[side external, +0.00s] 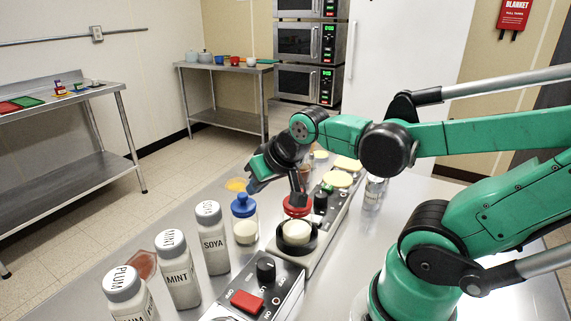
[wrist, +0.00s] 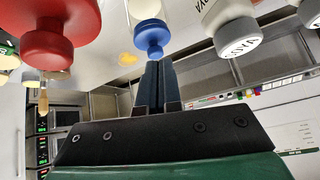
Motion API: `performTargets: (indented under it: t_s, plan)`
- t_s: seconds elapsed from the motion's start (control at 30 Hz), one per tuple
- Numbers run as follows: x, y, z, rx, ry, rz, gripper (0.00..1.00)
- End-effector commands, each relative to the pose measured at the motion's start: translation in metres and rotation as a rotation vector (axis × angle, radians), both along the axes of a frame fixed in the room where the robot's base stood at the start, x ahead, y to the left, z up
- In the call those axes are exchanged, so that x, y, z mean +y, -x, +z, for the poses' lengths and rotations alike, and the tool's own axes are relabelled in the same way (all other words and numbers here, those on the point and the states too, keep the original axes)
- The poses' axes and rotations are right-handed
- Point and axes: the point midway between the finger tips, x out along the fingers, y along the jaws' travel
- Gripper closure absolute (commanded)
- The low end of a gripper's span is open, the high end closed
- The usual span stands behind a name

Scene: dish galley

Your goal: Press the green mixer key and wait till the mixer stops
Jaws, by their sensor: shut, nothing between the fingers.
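A small green key (side external: 327,188) shows on the long grey unit (side external: 345,217) in the side external view, beside a black knob (side external: 320,202); I take it for the green mixer key. Whether the mixer is running cannot be seen. My gripper (side external: 252,186) is shut and empty, left of the green key and apart from it, by the blue-capped jar (side external: 245,228). In the wrist view the closed fingers (wrist: 154,70) point towards the blue cap (wrist: 151,36). The green key is not visible there.
A red-capped item (side external: 297,206) stands between my gripper and the key. A black ring with a cream top (side external: 296,233) is in front. A red switch (side external: 247,302) is nearer. Bottles marked SOYA (side external: 212,240), MINT (side external: 177,270) and PLUM (side external: 128,294) line the left.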

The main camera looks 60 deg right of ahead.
Motion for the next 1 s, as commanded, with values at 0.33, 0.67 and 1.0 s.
performTargets:
  t_s: [0.33,0.67,1.0]
  plan:
    - [0.05,0.012,0.003,0.047,0.094,0.34,1.0]
    - [0.034,0.007,0.009,0.091,0.114,0.32,1.0]
    - [-0.09,0.003,0.045,0.43,0.147,0.287,1.0]
